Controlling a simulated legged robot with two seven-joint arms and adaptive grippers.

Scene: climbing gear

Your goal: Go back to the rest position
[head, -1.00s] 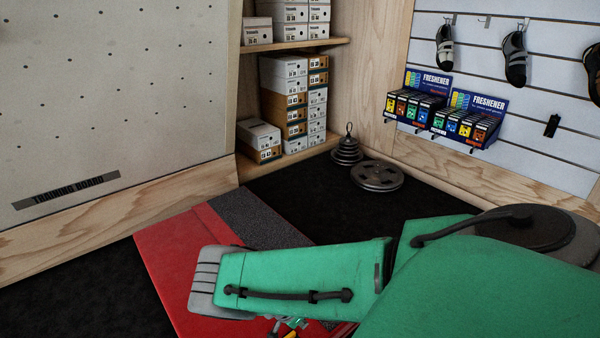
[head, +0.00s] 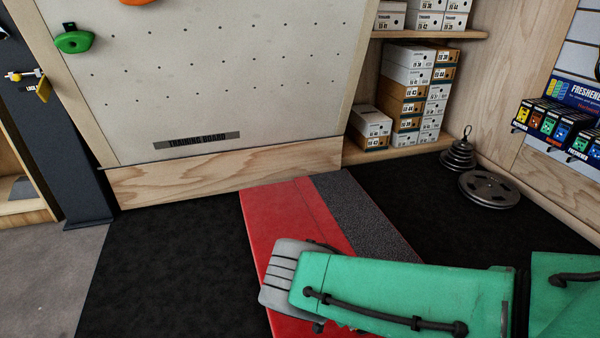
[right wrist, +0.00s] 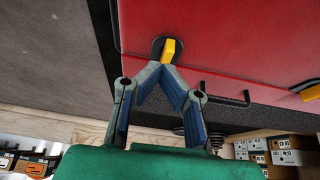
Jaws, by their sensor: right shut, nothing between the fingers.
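My right arm (head: 400,290) comes in from the right in the head view, a green forearm reaching over the red mat. Its gripper is mostly hidden below the grey wrist (head: 283,275) there. In the right wrist view my right gripper (right wrist: 163,66) has its grey-blue fingers brought together at the tips, with nothing held. A yellow piece on a black oval (right wrist: 168,47) shows just beyond the tips, against the red surface; I cannot tell whether they touch. My left gripper is in neither view.
The red mat (head: 275,225) lies on black flooring. A training board (head: 215,90) stands behind. Shoe boxes (head: 408,100) fill shelves at the right. Weight plates (head: 490,189) lie on the floor near them. A dark post (head: 62,150) stands at the left. Black floor left of the mat is clear.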

